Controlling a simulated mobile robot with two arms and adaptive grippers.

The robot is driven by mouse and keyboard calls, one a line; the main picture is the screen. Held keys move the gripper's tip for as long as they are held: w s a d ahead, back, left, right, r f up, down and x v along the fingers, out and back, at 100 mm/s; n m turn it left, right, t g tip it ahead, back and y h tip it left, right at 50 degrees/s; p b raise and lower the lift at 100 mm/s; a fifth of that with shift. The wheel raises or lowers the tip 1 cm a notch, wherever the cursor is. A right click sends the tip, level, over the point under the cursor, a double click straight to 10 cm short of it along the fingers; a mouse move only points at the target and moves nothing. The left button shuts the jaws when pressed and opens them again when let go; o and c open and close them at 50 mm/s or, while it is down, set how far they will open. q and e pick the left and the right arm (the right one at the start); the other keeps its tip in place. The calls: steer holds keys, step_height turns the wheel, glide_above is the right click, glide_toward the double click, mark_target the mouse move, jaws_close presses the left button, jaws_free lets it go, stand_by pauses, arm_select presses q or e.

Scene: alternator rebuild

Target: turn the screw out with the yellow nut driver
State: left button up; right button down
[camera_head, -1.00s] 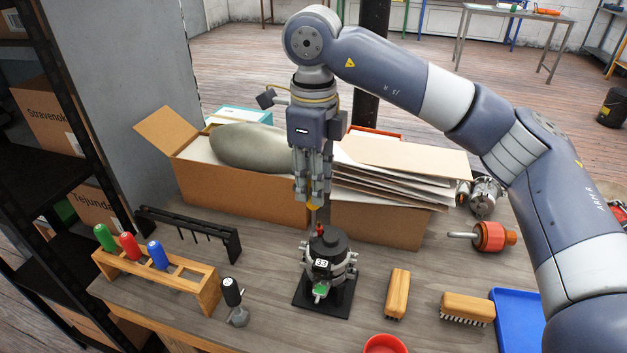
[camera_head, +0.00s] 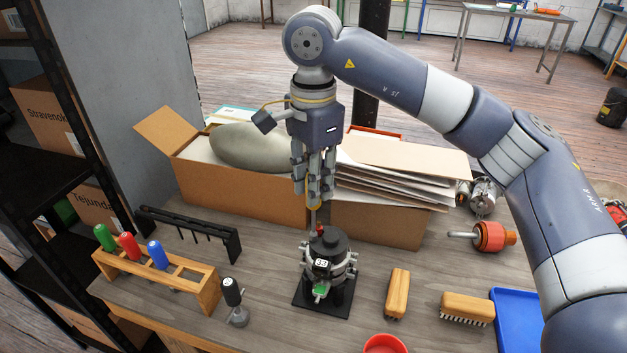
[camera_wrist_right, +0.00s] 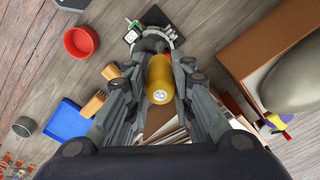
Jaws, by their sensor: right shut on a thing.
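My right gripper (camera_head: 314,197) is shut on the yellow nut driver, whose handle (camera_wrist_right: 160,80) shows between the fingers in the right wrist view. In the head view the fingers hide most of the handle, and the shaft (camera_head: 313,217) points down. The alternator (camera_head: 329,252), labelled 33, stands on a black base plate (camera_head: 340,300) on the bench. A small red part (camera_head: 320,230) shows on its top, right under the driver's tip. I cannot tell whether the tip touches it, and no screw can be made out. My left gripper is not in view.
Open cardboard boxes (camera_head: 245,190) stand close behind the alternator. A wooden rack (camera_head: 208,288) with green, red and blue handles is at left. Brushes (camera_head: 397,293), a red bowl (camera_head: 385,344) and a blue tray (camera_head: 520,310) lie in front and right.

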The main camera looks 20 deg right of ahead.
steer(key=n, duration=0.5)
steer(key=shift+n, duration=0.3)
steer(key=n, duration=0.6)
steer(key=shift+n, duration=0.3)
steer(key=n, duration=0.3)
steer(key=shift+n, duration=1.4)
